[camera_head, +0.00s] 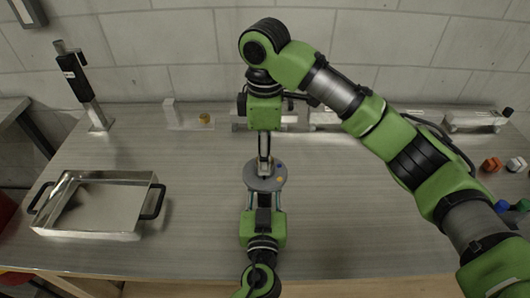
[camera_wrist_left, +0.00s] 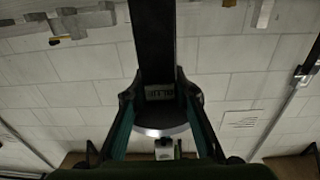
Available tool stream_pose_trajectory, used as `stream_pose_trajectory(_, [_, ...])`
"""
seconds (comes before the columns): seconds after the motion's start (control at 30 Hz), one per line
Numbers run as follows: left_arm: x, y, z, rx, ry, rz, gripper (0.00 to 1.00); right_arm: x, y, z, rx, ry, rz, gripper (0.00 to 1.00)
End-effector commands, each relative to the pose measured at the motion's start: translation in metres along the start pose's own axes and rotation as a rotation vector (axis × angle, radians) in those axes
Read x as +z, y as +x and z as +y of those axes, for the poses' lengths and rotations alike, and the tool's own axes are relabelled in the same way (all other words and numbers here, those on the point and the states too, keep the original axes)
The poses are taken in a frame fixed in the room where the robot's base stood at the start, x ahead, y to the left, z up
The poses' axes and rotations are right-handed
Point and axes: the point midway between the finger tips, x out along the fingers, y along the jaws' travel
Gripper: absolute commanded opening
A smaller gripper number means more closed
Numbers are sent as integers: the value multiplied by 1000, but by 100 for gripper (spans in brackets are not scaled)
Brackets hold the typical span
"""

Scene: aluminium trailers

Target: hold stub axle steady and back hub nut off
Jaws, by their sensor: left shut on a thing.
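The hub (camera_head: 255,184) is a round grey disc with a blue and a yellow dot, at the middle of the bench. The left wrist view shows the disc (camera_wrist_left: 150,131) below a dark upright bar (camera_wrist_left: 152,45), apparently the stub axle, with a pale label. My left gripper (camera_head: 263,201) comes from the front edge, shut on this bar, its teal fingers on either side. My right gripper (camera_head: 264,164) points down from above, fingertips at a small metallic piece on the disc's centre. The hub nut cannot be made out, nor whether these fingers grip it.
A steel tray (camera_head: 62,220) with black handles lies at left. A black-and-silver post (camera_head: 77,85) stands behind it. A pale bracket (camera_head: 180,122) and metal rails line the back. Orange, white, blue and green pieces (camera_head: 490,165) lie far right. Bench between tray and hub is clear.

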Motion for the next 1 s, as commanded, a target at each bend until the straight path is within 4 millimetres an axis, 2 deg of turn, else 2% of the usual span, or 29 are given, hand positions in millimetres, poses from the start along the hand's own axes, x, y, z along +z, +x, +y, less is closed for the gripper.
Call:
stream_pose_trajectory(0.17, [0, 0, 0, -1, 1, -1, 0, 1, -27, 2, 6, 1, -1, 42])
stream_pose_trajectory(0.4, [0, 0, 0, -1, 1, -1, 0, 1, -77, 2, 6, 2, -2, 42])
stream_pose_trajectory(0.6, [0, 0, 0, -1, 1, -1, 0, 1, -106, 1, 4, 2, -2, 42])
stream_pose_trajectory(0.73, [0, 0, 0, -1, 1, -1, 0, 1, -115, 1, 2, 2, -1, 42])
stream_pose_trajectory(1.0, [0, 0, 0, -1, 1, -1, 0, 0, -117, 0, 0, 1, 0, 42])
